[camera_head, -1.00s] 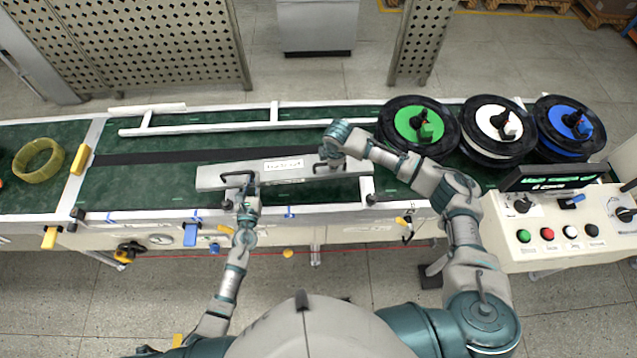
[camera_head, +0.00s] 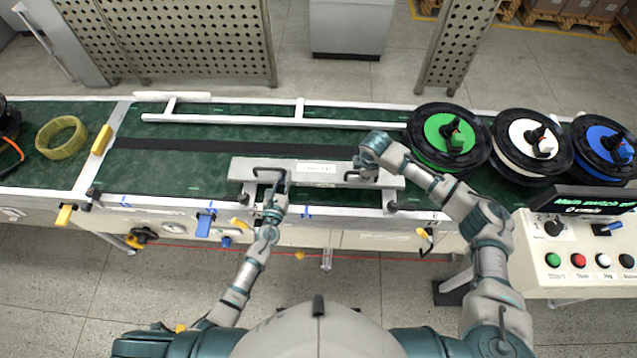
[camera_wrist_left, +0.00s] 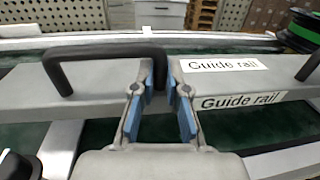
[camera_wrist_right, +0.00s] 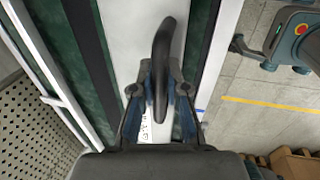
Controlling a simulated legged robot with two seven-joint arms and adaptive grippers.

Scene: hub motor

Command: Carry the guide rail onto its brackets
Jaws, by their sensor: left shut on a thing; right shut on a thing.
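The guide rail (camera_head: 335,180) is a long light-grey bar with a white label and two black handles, lying lengthwise over the conveyor's near edge. My left gripper (camera_head: 274,190) is shut on its left handle (camera_head: 268,170); the left wrist view shows the fingers at the right leg of that handle (camera_wrist_left: 72,76). My right gripper (camera_head: 361,172) is shut on the right handle, seen between its fingers in the right wrist view (camera_wrist_right: 161,45). Pale supports, apparently the brackets, show below the rail at left (camera_head: 248,189) and right (camera_head: 388,196). Whether the rail touches them I cannot tell.
Green (camera_head: 440,135), white (camera_head: 515,145) and blue (camera_head: 597,150) spools stand right of the rail. A white fixed rail (camera_head: 230,120) runs along the far side. A yellow ring (camera_head: 47,147) lies at far left. A button console (camera_head: 575,235) is at lower right.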

